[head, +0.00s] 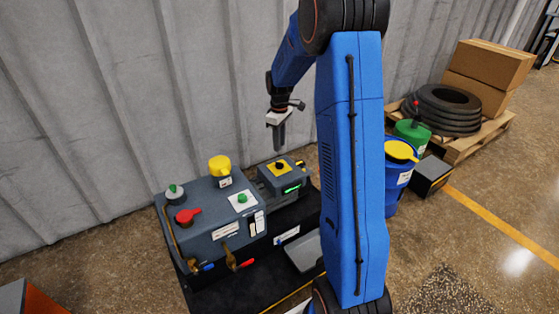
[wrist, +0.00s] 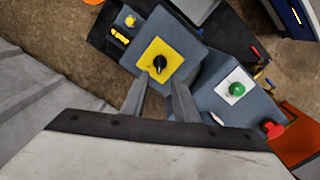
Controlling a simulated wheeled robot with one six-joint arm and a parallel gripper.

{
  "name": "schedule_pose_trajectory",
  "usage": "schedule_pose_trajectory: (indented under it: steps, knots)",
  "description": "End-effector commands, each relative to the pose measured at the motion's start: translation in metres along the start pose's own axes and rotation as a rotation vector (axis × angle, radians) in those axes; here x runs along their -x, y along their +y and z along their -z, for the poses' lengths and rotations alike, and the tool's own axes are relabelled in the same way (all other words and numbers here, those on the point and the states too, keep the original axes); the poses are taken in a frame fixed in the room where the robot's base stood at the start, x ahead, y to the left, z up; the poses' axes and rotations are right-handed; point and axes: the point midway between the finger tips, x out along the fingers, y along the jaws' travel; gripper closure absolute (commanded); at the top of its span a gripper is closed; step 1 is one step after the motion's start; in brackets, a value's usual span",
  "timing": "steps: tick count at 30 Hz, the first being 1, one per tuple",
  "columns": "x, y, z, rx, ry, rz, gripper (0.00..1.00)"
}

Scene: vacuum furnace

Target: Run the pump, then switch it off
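The grey pump control box (head: 265,178) has a yellow plate (head: 271,168) with a black rotary knob (head: 280,165) on top. A green lit display (head: 291,189) shows on its front. In the wrist view the black knob (wrist: 159,64) sits on the yellow plate (wrist: 150,50), with a small pale mark on it. My gripper (head: 279,147) hangs pointing down above the box, apart from the knob. In the wrist view my gripper (wrist: 156,84) is open and empty, its two fingers spread below the knob.
Left of the box stands a larger grey unit (head: 215,205) with a green button (head: 242,198), a red knob (head: 187,215), a yellow cap (head: 219,166) and brass valves. A corrugated wall (head: 120,90) rises behind. A blue drum (head: 392,190) and a pallet (head: 480,140) stand right.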

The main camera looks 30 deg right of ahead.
Motion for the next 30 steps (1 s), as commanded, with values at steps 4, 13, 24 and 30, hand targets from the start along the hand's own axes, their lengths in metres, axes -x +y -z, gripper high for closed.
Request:
schedule_pose_trajectory:
  steps: [4, 13, 24, 30]
  knots:
    - [-0.028, 0.000, 0.000, 0.000, -0.002, 0.002, 0.73]
    - [-0.074, 0.000, 0.000, 0.000, -0.001, 0.001, 0.73]
    - [-0.092, 0.000, 0.000, 0.000, 0.001, -0.001, 0.73]
    - [-0.092, 0.000, 0.000, 0.000, 0.001, -0.001, 0.77]
